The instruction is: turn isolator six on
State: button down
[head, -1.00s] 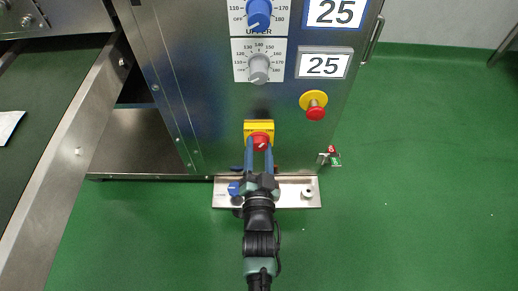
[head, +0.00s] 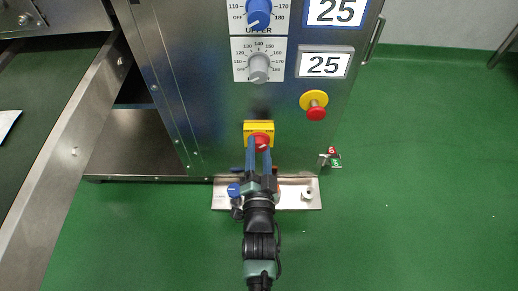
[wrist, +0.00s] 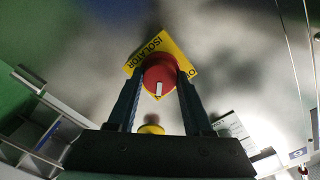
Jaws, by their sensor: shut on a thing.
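The isolator is a red rotary knob (head: 262,139) on a yellow plate (head: 259,126), low on the front of the steel cabinet. My gripper (head: 259,150) reaches it from below in the head view, with its two blue fingers on either side of the knob. In the wrist view the red knob (wrist: 159,70) sits between the fingertips of my gripper (wrist: 160,78), which is shut on it. The knob has a white mark.
A red emergency button (head: 316,114) on a yellow base sits up and right. Grey (head: 258,68) and blue (head: 258,13) dials are above. A small red-and-green tag (head: 333,158) marked 6 is at the cabinet's lower right. The green floor (head: 430,170) is clear to the right.

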jog(key=shift+c, duration=1.5)
grip_release()
jog(key=s+p, duration=0.5)
jog(key=s, duration=0.8)
jog(key=shift+p, duration=0.35)
